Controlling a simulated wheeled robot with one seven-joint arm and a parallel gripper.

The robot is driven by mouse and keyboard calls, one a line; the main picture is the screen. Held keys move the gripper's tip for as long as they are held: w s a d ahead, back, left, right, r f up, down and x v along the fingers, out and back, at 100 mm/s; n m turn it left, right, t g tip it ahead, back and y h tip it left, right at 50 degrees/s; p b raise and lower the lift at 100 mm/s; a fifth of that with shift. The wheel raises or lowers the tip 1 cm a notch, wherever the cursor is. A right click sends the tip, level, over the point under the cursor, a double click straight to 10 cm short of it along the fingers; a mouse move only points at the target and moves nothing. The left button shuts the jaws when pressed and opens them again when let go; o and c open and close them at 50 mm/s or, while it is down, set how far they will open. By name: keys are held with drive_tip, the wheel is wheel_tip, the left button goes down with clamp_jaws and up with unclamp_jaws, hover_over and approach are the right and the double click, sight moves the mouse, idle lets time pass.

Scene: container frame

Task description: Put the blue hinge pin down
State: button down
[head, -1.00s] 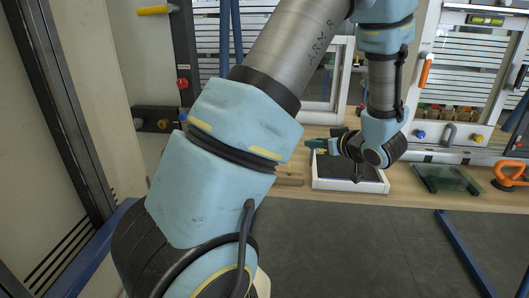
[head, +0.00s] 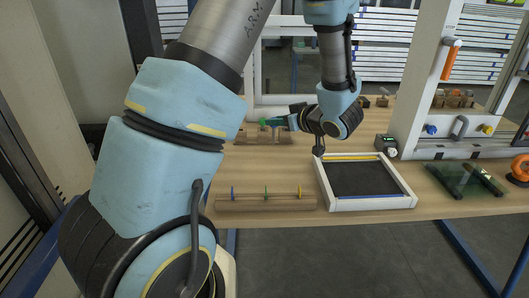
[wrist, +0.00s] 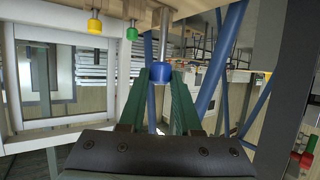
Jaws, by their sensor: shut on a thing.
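My gripper (head: 270,122) reaches left above the rear wooden rack (head: 262,137) in the head view. In the wrist view its green fingers (wrist: 160,80) are shut on the blue head of the blue hinge pin (wrist: 159,71). The pin's metal shank runs from the head toward a wooden edge at the top of that view. I cannot tell whether its tip is in a hole. A yellow-headed pin (wrist: 95,25) and a green-headed pin (wrist: 132,33) stand beside it. The held pin is not distinct in the head view.
A front wooden rack (head: 265,204) carries blue, green and yellow markers near the bench edge. A white-framed tray (head: 405,203) with a dark floor lies to its right. A small device (head: 387,145) and a white window frame (head: 410,95) stand behind the tray.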

drive_tip(key=shift+f+p, duration=0.45)
drive_tip(key=shift+f, duration=3.55)
drive_tip(key=shift+f, duration=0.15)
drive_tip(key=c, duration=0.6)
unclamp_jaws()
